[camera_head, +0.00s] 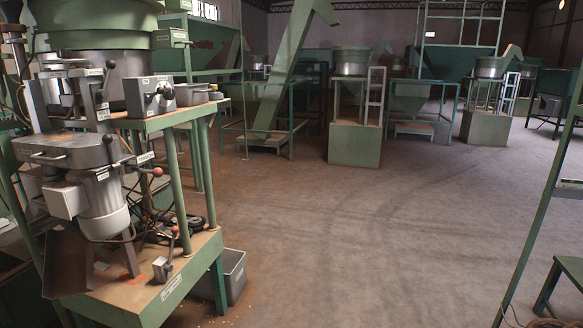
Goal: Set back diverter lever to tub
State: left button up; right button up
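A green nut-processing machine stands at the left, with several levers on it. Another lever with a reddish ball (156,172) sticks out beside the grey motor housing. A third, dark-handled lever (106,78) stands higher, near the upper hopper. The labels are too small to read, so I cannot tell which is the back diverter lever or how it is set. A grey tub (235,277) sits on the floor beside the lower deck. Neither gripper is in view.
A grey control box with a knob (150,96) and a small grey bin (192,94) are on the upper shelf. A green post (545,190) and low stand (570,268) are at the right. Other hopper machines (354,143) stand behind. The middle floor (370,240) is clear.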

aim_at(168, 267)
jog(key=i+l+u, duration=0.25)
jog(key=i+l, duration=0.25)
jog(key=i, duration=0.15)
jog(key=i+l+u, duration=0.3)
jog(key=i+l, duration=0.25)
jog(key=i+l+u, duration=0.25)
jog(key=i+l, duration=0.25)
jog(key=l, duration=0.3)
